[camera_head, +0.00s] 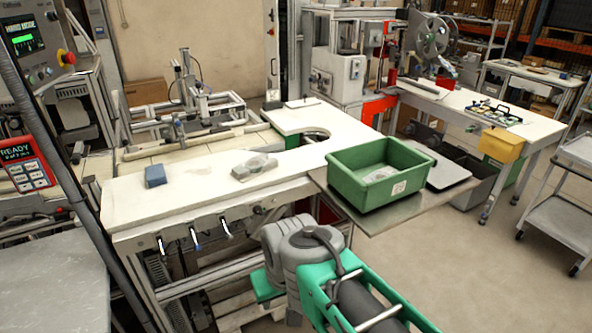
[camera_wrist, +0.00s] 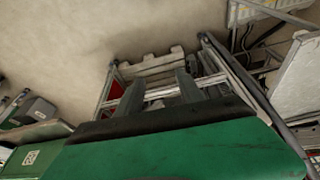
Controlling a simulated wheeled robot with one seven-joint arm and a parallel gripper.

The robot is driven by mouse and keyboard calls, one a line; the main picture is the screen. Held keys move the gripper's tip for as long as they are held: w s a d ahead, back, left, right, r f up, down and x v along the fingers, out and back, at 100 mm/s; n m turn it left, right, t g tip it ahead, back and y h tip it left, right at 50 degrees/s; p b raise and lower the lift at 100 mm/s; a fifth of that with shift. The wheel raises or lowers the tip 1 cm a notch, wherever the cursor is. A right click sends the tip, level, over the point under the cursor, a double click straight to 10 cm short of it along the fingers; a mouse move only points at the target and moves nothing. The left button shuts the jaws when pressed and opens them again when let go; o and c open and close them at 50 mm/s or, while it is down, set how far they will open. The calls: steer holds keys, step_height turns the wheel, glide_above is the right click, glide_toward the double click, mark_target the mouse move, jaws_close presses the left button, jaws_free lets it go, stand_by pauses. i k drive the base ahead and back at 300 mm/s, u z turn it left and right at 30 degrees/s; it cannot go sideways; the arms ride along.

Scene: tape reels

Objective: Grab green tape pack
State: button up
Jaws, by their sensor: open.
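I cannot make out a clearly green tape pack. A pale, clear-looking pack with a round shape (camera_head: 254,167) lies on the white worktop. A similar pale pack (camera_head: 379,174) lies inside the green bin (camera_head: 362,189). My gripper (camera_wrist: 158,88) shows as two dark fingers standing apart with nothing between them in the wrist view. My arm reaches in from the bottom in the head view, below the bin and in front of the worktop; its fingertips cannot be made out there.
The bin stands on a metal shelf (camera_head: 378,219) at the right end of the worktop (camera_head: 135,205). A blue block (camera_head: 155,175) lies at the worktop's left. A yellow bin (camera_head: 501,145) hangs on the far table. A broad green surface (camera_wrist: 180,155) fills the lower wrist view.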

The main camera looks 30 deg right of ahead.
mark_target(248, 169)
steer(key=u, duration=1)
steer(key=k, duration=0.1)
steer(key=z, duration=1.55)
steer(key=i, duration=0.9)
steer(key=u, duration=1.3)
steer(key=i, duration=0.7)
steer(key=u, duration=0.85)
